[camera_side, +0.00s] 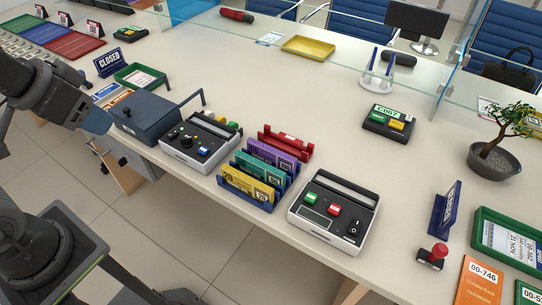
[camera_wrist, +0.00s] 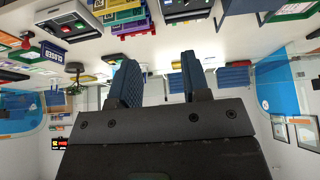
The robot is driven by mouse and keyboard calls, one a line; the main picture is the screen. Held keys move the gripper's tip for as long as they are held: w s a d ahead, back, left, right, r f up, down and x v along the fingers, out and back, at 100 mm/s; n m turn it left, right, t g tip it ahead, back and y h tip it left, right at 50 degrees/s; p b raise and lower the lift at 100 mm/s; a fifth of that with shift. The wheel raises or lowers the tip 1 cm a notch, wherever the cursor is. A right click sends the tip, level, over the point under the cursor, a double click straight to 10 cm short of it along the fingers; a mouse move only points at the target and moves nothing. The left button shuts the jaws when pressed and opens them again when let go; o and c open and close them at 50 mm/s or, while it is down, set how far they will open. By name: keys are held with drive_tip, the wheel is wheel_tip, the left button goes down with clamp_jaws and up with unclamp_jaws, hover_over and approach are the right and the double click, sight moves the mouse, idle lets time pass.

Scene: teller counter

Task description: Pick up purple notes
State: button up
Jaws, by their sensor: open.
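The purple notes (camera_side: 270,152) stand upright in a slotted rack on the counter, between a green holder (camera_side: 262,170) and a red holder (camera_side: 287,141). Yellow notes (camera_side: 250,184) stand at the front in a blue holder. In the wrist view, which looks upside down, the purple notes (camera_wrist: 132,28) show at the top, beyond my gripper. My gripper (camera_wrist: 158,65) is open, its two dark blue fingers apart with nothing between them. It is well away from the notes.
A grey button machine (camera_side: 200,140) stands left of the rack and another (camera_side: 335,212) close on its right. A dark blue box (camera_side: 145,118) with a raised handle lies between my arm and the rack. Open counter lies behind; a small terminal (camera_side: 388,123) stands there.

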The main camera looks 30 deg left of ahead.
drive_tip(key=shift+o, duration=0.4)
drive_tip(key=m+g, duration=0.6)
drive_tip(key=m, duration=1.2)
hover_over(271, 149)
wheel_tip(271, 149, down, 16)
drive_tip(key=f, duration=0.8)
drive_tip(key=shift+s+f, duration=0.1)
drive_tip(key=shift+s, duration=0.1)
drive_tip(key=shift+w+f, duration=0.2)
drive_tip(key=shift+f, duration=2.55)
